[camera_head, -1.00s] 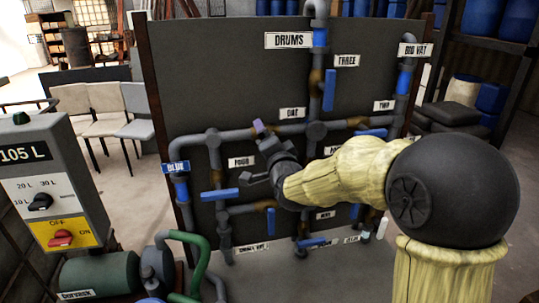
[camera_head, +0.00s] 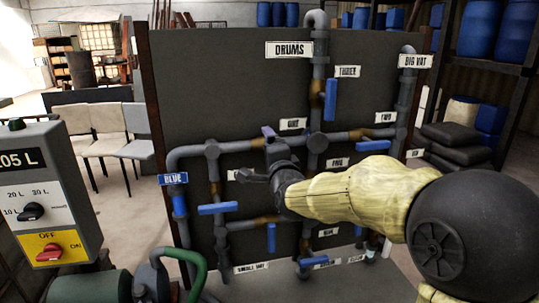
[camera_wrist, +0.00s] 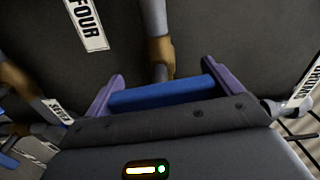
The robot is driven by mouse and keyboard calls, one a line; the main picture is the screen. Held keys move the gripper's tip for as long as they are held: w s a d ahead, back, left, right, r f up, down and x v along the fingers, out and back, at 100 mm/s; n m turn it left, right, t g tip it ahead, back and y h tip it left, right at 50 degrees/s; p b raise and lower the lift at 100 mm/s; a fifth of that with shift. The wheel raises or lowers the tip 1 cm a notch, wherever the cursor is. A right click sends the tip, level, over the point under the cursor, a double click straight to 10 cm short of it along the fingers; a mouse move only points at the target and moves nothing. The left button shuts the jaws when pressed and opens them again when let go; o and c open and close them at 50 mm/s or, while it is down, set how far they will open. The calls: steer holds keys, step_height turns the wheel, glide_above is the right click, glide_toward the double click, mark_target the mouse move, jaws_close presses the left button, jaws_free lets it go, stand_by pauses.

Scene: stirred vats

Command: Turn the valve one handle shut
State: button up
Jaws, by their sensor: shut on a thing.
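The valve one label (camera_head: 292,123) is on the dark panel, above a grey horizontal pipe with a brass valve body (camera_head: 258,142). My gripper (camera_head: 262,153) is at this valve in the head view and hides its handle there. In the wrist view, the blue handle (camera_wrist: 162,94) lies between the purple fingers of my gripper (camera_wrist: 160,88), which is shut on it. The handle lies across the pipe, and the brass valve body (camera_wrist: 160,56) is just beyond it.
The label FOUR (camera_wrist: 86,22) is close to my gripper, with a blue handle (camera_head: 218,208) below it. Other blue handles (camera_head: 330,100) stick out around the panel. A control box (camera_head: 45,195) and a green hose (camera_head: 197,265) are at the left.

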steer(key=o, duration=0.7)
steer(key=b+v, duration=0.2)
steer(key=v, duration=1.5)
steer(key=shift+s, duration=0.25)
steer(key=shift+d, duration=0.1)
